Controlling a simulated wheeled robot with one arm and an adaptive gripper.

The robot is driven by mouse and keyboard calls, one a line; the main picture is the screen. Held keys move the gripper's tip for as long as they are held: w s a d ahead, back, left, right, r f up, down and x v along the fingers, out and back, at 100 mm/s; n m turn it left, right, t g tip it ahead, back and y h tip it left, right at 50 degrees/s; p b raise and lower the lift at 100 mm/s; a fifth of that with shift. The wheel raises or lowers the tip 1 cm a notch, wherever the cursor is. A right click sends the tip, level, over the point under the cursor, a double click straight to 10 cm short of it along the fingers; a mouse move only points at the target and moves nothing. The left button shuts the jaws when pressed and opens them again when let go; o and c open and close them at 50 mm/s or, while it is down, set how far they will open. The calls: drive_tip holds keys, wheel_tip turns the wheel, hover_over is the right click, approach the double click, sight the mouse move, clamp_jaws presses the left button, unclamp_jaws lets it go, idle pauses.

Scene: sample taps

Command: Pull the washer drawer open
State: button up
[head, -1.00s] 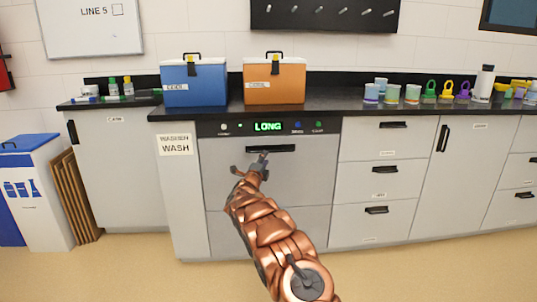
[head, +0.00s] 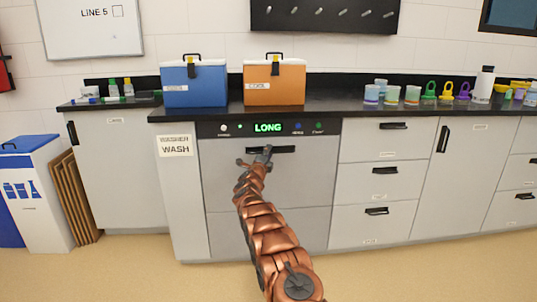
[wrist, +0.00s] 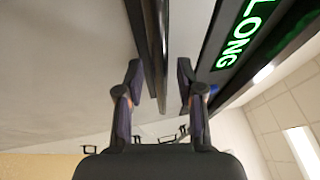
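The washer drawer (head: 300,182) is a light grey front panel under a black control strip with a green LONG display (head: 268,127). It looks closed, flush with the cabinet. Its black bar handle (head: 284,149) runs level near the top; my gripper hides part of its left half. My gripper (head: 259,156) is at the handle's left half. In the wrist view the open fingers (wrist: 159,80) stand on either side of the handle bar (wrist: 161,35), with a gap on each side. The drawer front (wrist: 65,55) fills the left of that view.
A panel labelled WASHER WASH (head: 175,146) is left of the drawer. Drawers with black handles (head: 385,169) are on the right. A blue cooler (head: 194,87) and an orange cooler (head: 275,86) stand on the black counter. The floor in front (head: 150,275) is clear.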

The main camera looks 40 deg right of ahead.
drive_tip(key=shift+d, duration=0.15)
clamp_jaws()
idle(0.4)
idle(0.4)
